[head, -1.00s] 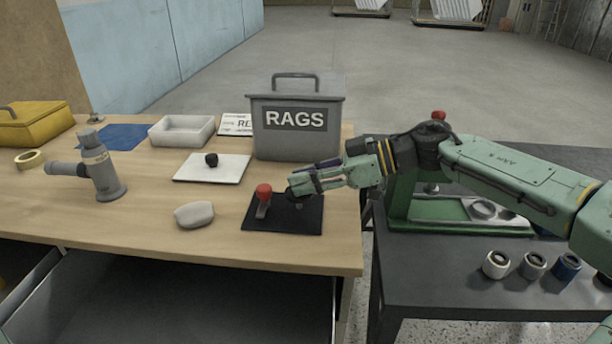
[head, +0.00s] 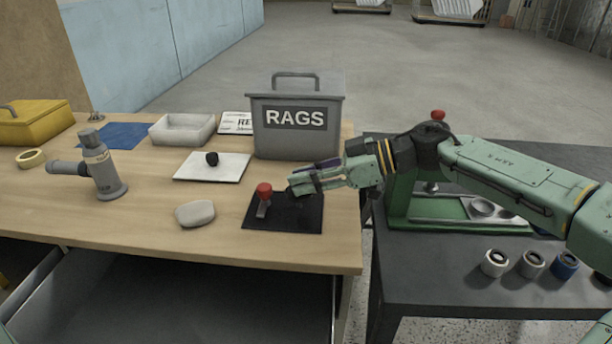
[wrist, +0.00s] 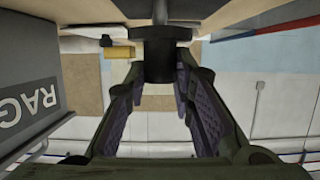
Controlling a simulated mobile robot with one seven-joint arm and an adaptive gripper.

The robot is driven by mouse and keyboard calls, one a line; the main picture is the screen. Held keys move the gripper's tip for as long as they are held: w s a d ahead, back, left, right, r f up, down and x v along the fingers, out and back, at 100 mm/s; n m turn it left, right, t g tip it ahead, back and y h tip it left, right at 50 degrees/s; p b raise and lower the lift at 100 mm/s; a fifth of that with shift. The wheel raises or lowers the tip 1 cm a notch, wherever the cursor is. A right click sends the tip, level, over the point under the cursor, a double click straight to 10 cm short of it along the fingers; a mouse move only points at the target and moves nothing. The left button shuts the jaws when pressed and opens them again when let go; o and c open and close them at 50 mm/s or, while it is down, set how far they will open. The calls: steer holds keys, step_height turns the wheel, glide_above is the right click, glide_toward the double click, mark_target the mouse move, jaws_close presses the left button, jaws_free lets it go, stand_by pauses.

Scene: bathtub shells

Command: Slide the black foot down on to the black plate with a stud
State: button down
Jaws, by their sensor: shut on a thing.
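My gripper (head: 296,187) reaches in from the right, low over the black plate (head: 315,222). The plate lies flat near the front right of the wooden table. In the wrist view a dark round piece, the black foot (wrist: 160,58), sits between the fingertips of my gripper (wrist: 158,75). A red-knobbed clamp (head: 264,195) stands on the plate, left of my gripper.
A grey RAGS bin (head: 297,125) stands close behind the plate. A white board with a black knob (head: 212,160), a pale stone-like block (head: 195,213) and a grey tool (head: 100,168) are to the left. A green fixture (head: 398,205) stands on the dark table at right.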

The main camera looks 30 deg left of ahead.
steer(key=shift+f, duration=1.55)
stand_by(0.7)
steer(key=c, duration=1.3)
jaws_free()
steer(key=shift+o, duration=0.3)
steer(key=o, duration=0.4)
steer(key=shift+r+p, duration=2.65)
steer(key=shift+r, duration=0.9)
